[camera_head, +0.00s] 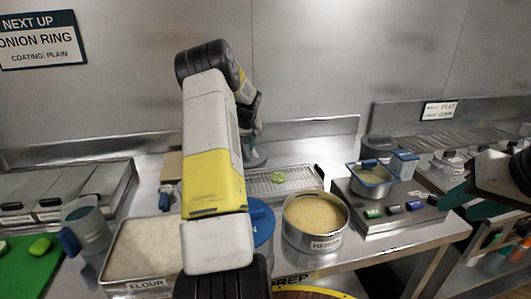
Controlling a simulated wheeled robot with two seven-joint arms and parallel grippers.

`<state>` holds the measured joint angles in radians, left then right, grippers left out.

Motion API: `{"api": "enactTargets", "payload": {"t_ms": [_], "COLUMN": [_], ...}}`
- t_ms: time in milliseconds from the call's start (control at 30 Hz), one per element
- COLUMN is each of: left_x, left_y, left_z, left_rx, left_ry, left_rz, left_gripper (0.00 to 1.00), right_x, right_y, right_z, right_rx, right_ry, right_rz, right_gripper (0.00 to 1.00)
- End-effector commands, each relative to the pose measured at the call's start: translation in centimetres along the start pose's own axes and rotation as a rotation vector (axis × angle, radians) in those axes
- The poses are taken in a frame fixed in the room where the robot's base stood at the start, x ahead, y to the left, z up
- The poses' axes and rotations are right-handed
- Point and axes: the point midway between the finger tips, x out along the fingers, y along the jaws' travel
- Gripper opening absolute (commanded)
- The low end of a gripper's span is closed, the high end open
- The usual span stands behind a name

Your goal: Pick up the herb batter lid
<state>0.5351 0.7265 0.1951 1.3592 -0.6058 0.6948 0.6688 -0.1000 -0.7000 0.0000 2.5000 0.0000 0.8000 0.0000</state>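No lid marked herb can be made out. An open round metal pot (315,222) with a label starting "HERB" holds a pale yellow mix. Left of it, a blue round lid (263,222) is partly hidden by my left arm; only the last letter of its label, "N", shows. My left gripper (257,130) is mostly hidden behind my arm, above the back of the counter, close to a grey round-based item (254,153). I cannot tell whether it touches it.
A flour tray (113,262) and a jug (84,225) stand at left. A wire rack (300,180) with a small green piece is behind the pot. A blue-rimmed pan (371,190) sits on a metal unit at right. Free room is small.

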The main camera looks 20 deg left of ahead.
Motion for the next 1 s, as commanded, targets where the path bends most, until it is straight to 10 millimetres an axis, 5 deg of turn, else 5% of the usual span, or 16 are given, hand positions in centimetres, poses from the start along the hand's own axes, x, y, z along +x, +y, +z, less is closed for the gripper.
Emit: {"api": "enactTargets", "payload": {"t_ms": [733,933,1000], "left_x": [1.30,1.30,1.30], "left_y": [0.09,0.06,0.05], "left_z": [0.17,0.16,0.15], "left_rx": [0.001,0.001,0.001], "left_ry": [-0.001,0.000,0.000], "left_rz": [0.001,0.001,0.000], "left_gripper": [0.40,0.03,0.00], "right_x": [0.00,0.00,0.00], "right_y": [0.00,0.00,0.00], "right_z": [0.00,0.00,0.00], "right_rx": [0.000,0.000,0.000], "right_ry": [0.000,0.000,0.000], "right_rz": [0.000,0.000,0.000], "right_gripper": [0.36,0.36,0.36]}}
